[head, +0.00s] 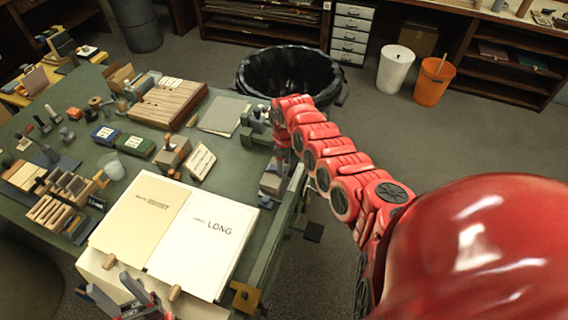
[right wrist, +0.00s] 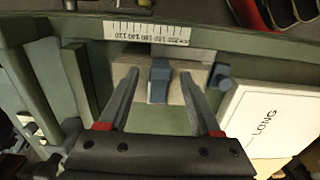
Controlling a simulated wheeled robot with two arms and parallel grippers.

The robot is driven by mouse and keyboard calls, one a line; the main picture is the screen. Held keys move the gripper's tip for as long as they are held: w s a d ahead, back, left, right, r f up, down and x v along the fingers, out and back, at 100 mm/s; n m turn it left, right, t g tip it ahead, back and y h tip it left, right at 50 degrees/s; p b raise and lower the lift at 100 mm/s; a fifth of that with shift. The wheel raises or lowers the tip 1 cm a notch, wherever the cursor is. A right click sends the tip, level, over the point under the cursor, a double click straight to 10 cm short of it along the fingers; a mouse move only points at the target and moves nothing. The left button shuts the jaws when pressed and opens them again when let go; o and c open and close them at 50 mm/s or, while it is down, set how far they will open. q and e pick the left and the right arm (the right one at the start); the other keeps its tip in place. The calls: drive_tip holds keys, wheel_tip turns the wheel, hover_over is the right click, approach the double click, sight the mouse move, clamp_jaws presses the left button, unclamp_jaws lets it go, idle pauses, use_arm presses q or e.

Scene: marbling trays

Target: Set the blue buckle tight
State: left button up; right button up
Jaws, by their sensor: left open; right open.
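In the right wrist view a blue-grey buckle-like piece (right wrist: 159,82) stands upright in the middle, in front of a pale block below a printed scale (right wrist: 148,32). My right gripper (right wrist: 158,93) is open, with one finger on either side of this piece and visible gaps to it. I cannot tell whether the buckle is tight or loose. In the head view my red right arm reaches to the table's right edge, and the buckle cannot be made out there. My left gripper (head: 134,302) is open and empty at the bottom left, near the front of the open booklet.
A blue-grey knob (right wrist: 222,78) sits just right of the buckle. Wooden blocks and several small boxes crowd the table's left. A black bin (head: 287,72) stands beyond it.

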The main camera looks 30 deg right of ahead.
clamp_jaws()
drive_tip(key=shift+r+p, duration=0.15)
drive_tip(key=shift+p, duration=0.3)
drive_tip(key=p, duration=0.3)
drive_tip(key=shift+s+t+y, duration=0.25)
drive_tip(key=shift+t+y, duration=0.05)
drive_tip(key=shift+t, duration=0.1)
drive_tip(key=shift+d+f+y+p, duration=0.15)
drive_tip(key=shift+f+y+p, duration=0.1)
drive_tip(key=shift+y+p, duration=0.05)
drive_tip(key=shift+f+t, duration=0.3)
drive_tip(key=shift+f, duration=0.05)
unclamp_jaws()
